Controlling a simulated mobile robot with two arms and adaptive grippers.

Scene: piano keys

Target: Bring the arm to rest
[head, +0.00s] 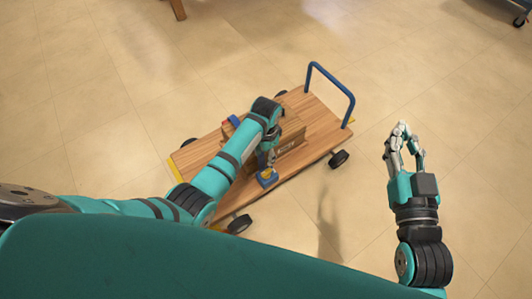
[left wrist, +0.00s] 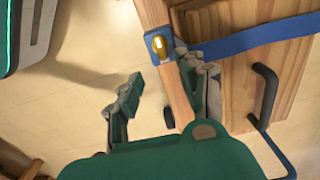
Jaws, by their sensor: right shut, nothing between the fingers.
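My left arm reaches in from the left over a wooden cart (head: 318,118). My left gripper (head: 272,150) is low over the cart, beside a wooden box (head: 292,140), and is partly hidden by its own arm. In the left wrist view its two fingers (left wrist: 165,82) stand apart, with a wooden bar (left wrist: 178,92) showing between them, close to the right finger. I cannot tell whether that finger touches the bar. My right gripper (head: 403,140) is over bare floor right of the cart, its fingertips together and empty.
A blue and yellow fitting (head: 267,178) is at the cart's near edge, with a blue push handle (head: 335,82) at the far right end. The wrist view shows a blue strap (left wrist: 255,37) and black handle (left wrist: 264,95) on wood. Tiled floor around is mostly clear.

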